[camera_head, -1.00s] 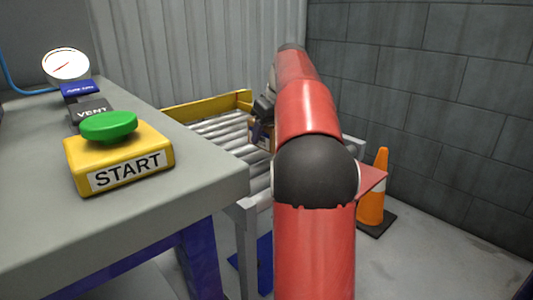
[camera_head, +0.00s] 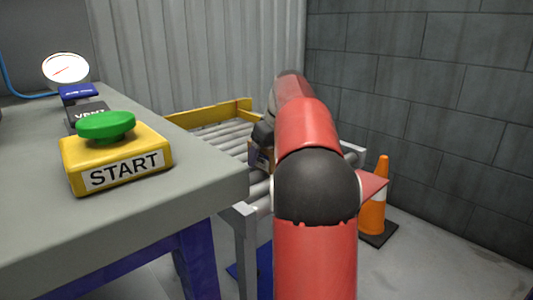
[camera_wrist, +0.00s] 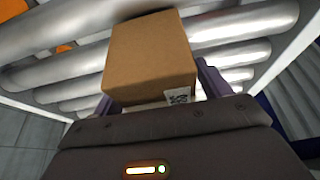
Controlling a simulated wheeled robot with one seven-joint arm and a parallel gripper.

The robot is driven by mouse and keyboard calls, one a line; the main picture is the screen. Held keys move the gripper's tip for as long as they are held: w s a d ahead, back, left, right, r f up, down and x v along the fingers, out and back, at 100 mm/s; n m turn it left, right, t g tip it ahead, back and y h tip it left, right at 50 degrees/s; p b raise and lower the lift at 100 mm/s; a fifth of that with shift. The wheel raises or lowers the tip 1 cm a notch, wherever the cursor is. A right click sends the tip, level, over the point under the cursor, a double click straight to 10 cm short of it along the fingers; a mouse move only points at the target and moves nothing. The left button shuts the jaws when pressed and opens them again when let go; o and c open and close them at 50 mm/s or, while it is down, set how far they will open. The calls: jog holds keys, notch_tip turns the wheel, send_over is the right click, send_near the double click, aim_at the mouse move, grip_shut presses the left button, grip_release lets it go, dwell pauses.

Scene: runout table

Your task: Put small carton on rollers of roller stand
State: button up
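The small carton (camera_wrist: 150,55) is a brown box with a black-and-white label on one face. In the wrist view it is between the two fingers of my gripper (camera_wrist: 158,92), one at each side and close against it. My gripper appears shut on it. The rollers (camera_wrist: 235,25) of the roller stand lie directly behind and beneath the carton. I cannot tell whether the carton touches them. In the head view the roller stand (camera_head: 243,207) is beyond the grey table, and my arm hides much of it. Only a sliver of the carton (camera_head: 262,157) shows there, left of my arm.
A grey table (camera_head: 205,160) at left carries a yellow START box (camera_head: 115,160) with a green button, a VENT block and a gauge (camera_head: 66,68). A yellow rail (camera_head: 210,112) edges the rollers at the back. An orange cone (camera_head: 374,210) stands right, near a block wall.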

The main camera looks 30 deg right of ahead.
jog(key=p+v, duration=0.3)
jog(key=v, duration=0.9)
jog(key=shift+r, duration=0.15)
jog(key=shift+s, duration=0.15)
